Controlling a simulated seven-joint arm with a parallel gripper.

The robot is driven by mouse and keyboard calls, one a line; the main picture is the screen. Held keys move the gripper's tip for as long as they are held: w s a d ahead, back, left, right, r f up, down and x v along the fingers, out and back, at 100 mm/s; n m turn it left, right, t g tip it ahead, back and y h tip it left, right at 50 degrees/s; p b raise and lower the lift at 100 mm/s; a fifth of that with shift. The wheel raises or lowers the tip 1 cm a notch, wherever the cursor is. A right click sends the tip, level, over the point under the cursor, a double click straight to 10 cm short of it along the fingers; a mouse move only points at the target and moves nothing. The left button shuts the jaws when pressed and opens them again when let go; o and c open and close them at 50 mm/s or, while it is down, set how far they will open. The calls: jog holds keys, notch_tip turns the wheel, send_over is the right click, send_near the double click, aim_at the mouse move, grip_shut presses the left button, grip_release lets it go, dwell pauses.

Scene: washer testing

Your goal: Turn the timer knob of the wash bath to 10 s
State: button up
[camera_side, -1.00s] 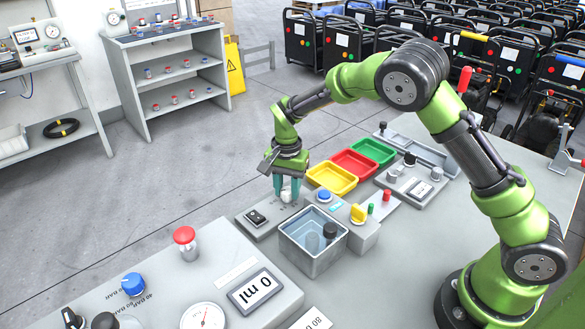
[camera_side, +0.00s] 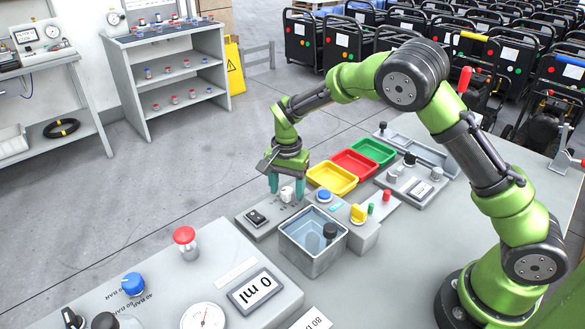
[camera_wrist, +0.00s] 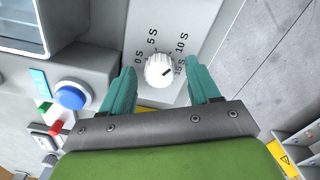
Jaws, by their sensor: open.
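The white timer knob (camera_wrist: 159,70) sits on a light grey panel (camera_wrist: 190,15) of the wash bath, with labels 0 S, 5 S, 10 S and 15 S around it. A short dark pointer line shows on its face; which label it points at is hard to tell. In the side view the knob (camera_side: 287,194) is small and partly hidden. My gripper (camera_wrist: 161,64) is open, its two teal fingers on either side of the knob with visible gaps. The wash bath's water-filled tank (camera_side: 312,262) stands just in front of the knob panel in the side view.
A blue button (camera_wrist: 72,95) is close to my left finger in the wrist view. Yellow (camera_side: 331,179), red (camera_side: 355,163) and green (camera_side: 373,151) trays lie behind the gripper.

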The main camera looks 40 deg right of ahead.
aim_at(288, 189)
notch_tip(288, 189, up, 17)
dwell(0.4)
jog(key=s+d+r+n+t+y, duration=0.1)
jog(key=s+r+n+t, duration=0.1)
jog(key=s, duration=1)
jog(key=s+d+r+n+t+y, duration=0.1)
jog(key=s+n+t, duration=0.4)
jog(key=s, duration=0.7)
jog(key=shift+s+r+n, duration=0.3)
jog(key=shift+r+n, duration=0.25)
jog(key=shift+n, duration=0.35)
jog(key=shift+d, duration=0.1)
